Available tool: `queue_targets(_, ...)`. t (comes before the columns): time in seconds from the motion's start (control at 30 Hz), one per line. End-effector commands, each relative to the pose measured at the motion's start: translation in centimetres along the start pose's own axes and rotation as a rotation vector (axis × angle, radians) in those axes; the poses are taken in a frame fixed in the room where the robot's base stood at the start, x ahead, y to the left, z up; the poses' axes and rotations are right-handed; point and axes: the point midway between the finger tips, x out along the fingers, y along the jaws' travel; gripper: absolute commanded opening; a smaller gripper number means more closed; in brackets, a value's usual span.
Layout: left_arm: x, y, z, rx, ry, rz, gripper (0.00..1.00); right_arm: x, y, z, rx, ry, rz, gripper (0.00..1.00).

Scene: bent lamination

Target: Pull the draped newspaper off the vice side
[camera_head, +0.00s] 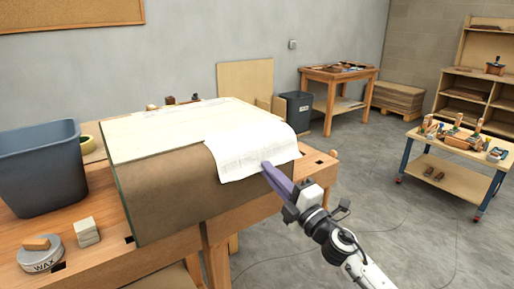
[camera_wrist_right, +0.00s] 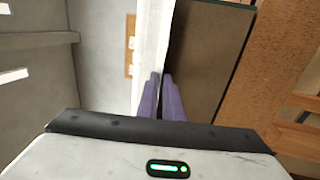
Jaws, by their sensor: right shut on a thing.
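The white printed newspaper (camera_head: 246,147) drapes over the front right edge of the bent brown lamination (camera_head: 175,196) on the workbench. Its lower part hangs down the curved front face. My right gripper (camera_head: 266,166) has its purple fingers shut on the newspaper's lower right edge. In the right wrist view the newspaper shows as a white strip (camera_wrist_right: 152,45) running up from the two close fingertips (camera_wrist_right: 160,76), with the brown panel (camera_wrist_right: 205,55) beside it. The vice cannot be made out clearly. My left gripper is not in view.
On the workbench (camera_head: 85,250) stand a dark bin (camera_head: 40,165), a tape roll (camera_head: 87,144), a wax tin (camera_head: 40,259) and small blocks (camera_head: 87,231). A low wheeled table (camera_head: 450,178) holds tools at right. The floor (camera_head: 385,200) between is mostly clear.

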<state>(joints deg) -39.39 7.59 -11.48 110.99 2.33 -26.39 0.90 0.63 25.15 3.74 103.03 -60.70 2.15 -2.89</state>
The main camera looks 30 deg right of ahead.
Motion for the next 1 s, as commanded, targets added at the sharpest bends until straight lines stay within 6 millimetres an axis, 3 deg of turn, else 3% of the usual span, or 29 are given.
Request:
queue_targets(0.23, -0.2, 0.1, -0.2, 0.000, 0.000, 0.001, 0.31, -0.1, 0.1, 0.0, 0.000, 0.000, -0.004, 0.00)
queue_targets(1.0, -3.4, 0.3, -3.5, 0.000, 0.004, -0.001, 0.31, -2.1, 5.0, 0.0, 0.001, -0.001, -0.006, 0.00)
